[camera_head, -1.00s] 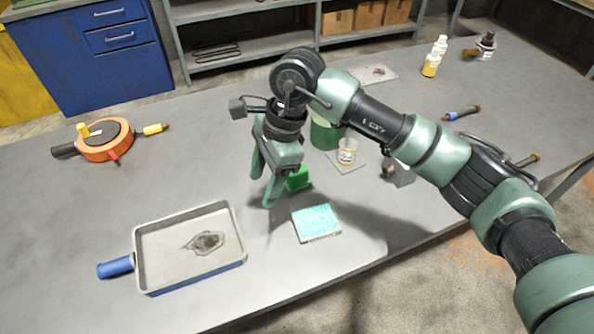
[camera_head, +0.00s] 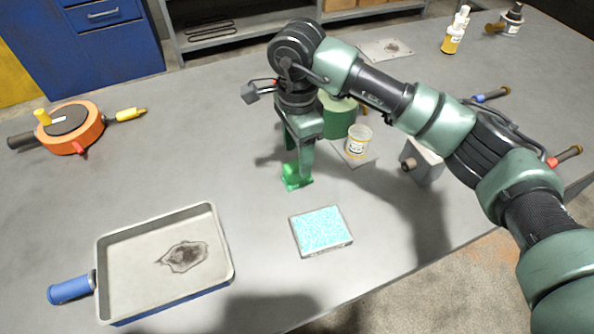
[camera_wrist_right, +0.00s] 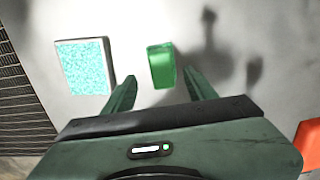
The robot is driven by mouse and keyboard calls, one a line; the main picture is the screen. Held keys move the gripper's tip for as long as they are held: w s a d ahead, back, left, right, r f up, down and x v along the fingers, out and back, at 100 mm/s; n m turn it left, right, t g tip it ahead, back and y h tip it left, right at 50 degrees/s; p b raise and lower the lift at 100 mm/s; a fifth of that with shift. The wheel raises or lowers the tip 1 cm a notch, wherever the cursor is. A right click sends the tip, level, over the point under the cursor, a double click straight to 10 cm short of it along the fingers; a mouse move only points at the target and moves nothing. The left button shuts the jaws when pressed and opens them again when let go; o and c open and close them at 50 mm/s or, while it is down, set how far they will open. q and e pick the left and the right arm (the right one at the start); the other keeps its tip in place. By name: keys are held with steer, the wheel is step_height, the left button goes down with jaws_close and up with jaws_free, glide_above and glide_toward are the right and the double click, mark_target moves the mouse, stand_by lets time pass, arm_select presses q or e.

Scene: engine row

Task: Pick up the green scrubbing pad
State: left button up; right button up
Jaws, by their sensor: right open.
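The green scrubbing pad (camera_head: 297,183) is a small bright green block lying on the grey bench. In the right wrist view it (camera_wrist_right: 161,65) lies ahead of and between the two fingertips. My right gripper (camera_head: 299,165) is open and empty, pointing down right over the pad. In the wrist view its fingers (camera_wrist_right: 160,84) are spread to either side, with the pad slightly beyond the tips. In the head view a finger partly hides the pad, and I cannot tell the exact height gap. My left gripper is not in view.
A teal speckled square (camera_head: 322,230) lies just in front of the pad. A stained tray (camera_head: 215,250) with a blue handle is at the front left. A green cylinder (camera_head: 338,108), a small jar (camera_head: 359,140) and a grey block (camera_head: 422,165) stand behind and right. Bench left of the pad is clear.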

mark_target(297, 165)
steer(key=shift+s+f+p, duration=0.2)
steer(key=shift+f+p, duration=0.2)
steer(key=shift+f, duration=0.35)
steer(key=f, duration=0.1)
steer(key=f+p, duration=0.1)
steer(key=f, duration=0.1)
steer(key=shift+w+f, duration=0.35)
steer(key=shift+f, duration=0.5)
steer(key=shift+c, duration=0.3)
jaws_close()
steer(key=shift+r, duration=0.1)
step_height(297, 165, up, 20)
steer(key=b, duration=0.3)
